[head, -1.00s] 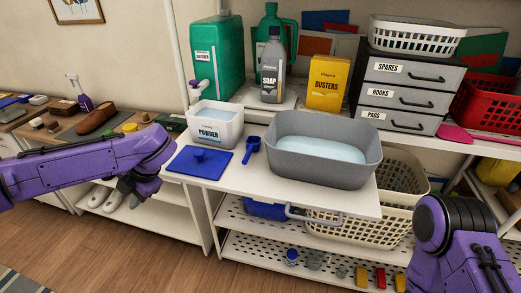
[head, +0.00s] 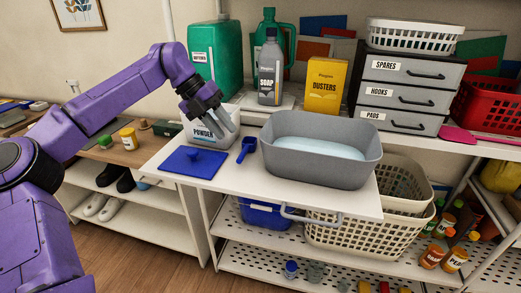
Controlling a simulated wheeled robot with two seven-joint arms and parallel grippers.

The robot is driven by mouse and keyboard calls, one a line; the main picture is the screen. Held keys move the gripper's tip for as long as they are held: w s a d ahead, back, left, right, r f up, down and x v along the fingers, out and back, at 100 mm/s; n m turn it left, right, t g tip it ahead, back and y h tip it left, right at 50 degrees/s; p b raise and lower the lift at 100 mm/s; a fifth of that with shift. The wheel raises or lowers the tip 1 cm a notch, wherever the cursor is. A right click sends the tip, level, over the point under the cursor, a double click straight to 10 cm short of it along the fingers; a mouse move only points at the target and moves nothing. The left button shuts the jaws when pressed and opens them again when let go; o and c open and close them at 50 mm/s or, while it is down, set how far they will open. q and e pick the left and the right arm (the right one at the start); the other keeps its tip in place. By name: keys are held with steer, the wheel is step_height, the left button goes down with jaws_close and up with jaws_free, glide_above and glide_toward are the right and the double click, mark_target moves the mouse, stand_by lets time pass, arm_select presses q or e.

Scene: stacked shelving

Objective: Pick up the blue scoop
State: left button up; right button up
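The blue scoop (head: 248,146) lies on the white pull-out board (head: 228,176), between the blue lid and the grey basin, its short handle toward the front. My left gripper (head: 226,122) points down over the white POWDER tub, left of the scoop and apart from it. Its grey fingers partly cover the tub, and the gap between them is not clear. The scoop is fully visible. My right gripper is not in view.
The POWDER tub (head: 202,134) stands behind the flat blue lid (head: 193,161). The grey basin (head: 315,160) with pale liquid stands close right of the scoop. The soap bottle (head: 269,75) and yellow dusters box (head: 326,84) are behind. The board's front strip is clear.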

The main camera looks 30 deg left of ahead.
mark_target(241, 148)
arm_select(q)
steer(key=p+x, duration=0.2)
steer(key=x, duration=0.5)
steer(key=shift+w+d+f+p, duration=0.1)
steer(key=shift+w+d+p, duration=0.1)
steer(key=shift+d+p, duration=0.15)
steer(key=shift+f, duration=0.15)
jaws_close()
